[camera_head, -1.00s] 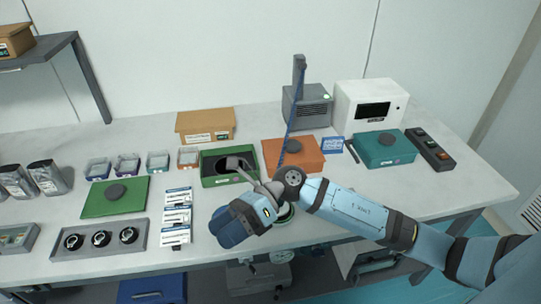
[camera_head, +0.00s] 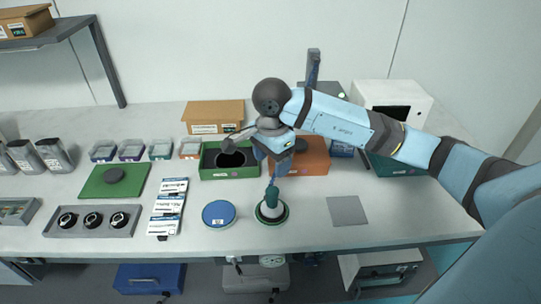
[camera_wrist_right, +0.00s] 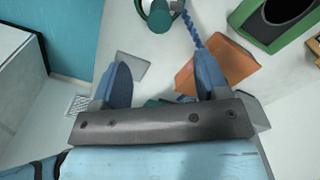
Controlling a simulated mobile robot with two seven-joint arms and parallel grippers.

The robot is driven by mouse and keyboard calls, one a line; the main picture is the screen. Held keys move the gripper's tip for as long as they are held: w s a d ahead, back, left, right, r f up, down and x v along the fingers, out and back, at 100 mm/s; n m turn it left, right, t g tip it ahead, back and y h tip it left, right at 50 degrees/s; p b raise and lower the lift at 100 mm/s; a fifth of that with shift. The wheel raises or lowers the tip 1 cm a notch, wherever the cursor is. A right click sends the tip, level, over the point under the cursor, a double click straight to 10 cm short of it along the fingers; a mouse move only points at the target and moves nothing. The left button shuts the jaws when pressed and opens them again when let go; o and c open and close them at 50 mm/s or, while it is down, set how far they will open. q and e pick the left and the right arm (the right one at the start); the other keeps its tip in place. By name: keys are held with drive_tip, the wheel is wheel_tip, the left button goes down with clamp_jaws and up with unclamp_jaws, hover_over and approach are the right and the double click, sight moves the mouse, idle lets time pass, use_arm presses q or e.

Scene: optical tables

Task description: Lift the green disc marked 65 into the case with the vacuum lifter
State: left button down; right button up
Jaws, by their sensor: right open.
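The vacuum lifter's teal handle (camera_head: 271,192) stands upright near the table's front edge, with a round, green-rimmed piece (camera_head: 271,219) at its foot. I cannot read a number there or tell whether this is the green disc marked 65. The case (camera_head: 210,171) is an open green box with dark foam and a round recess, behind and left of the lifter. My right gripper (camera_head: 273,160) is open and empty, above and behind the handle. In the right wrist view its fingers (camera_wrist_right: 165,82) are wide apart, and the handle (camera_wrist_right: 160,18) is beyond them. My left gripper is out of view.
A blue-topped disc (camera_head: 219,213) lies left of the lifter, a grey square plate (camera_head: 346,210) right of it. A blue coiled hose (camera_wrist_right: 193,30) runs near the handle. An orange box (camera_head: 312,158) stands behind. A green lid (camera_head: 95,187) with a dark knob lies left.

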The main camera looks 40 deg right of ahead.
sight(272, 191)
wheel_tip(272, 191, down, 13)
drive_tip(key=shift+r+p, duration=0.2)
drive_tip(key=shift+p, duration=0.35)
drive_tip(key=c, duration=1.1)
drive_tip(key=shift+r+p, duration=1.7)
drive_tip(key=shift+r, duration=2.05)
drive_tip(key=shift+c, duration=0.2)
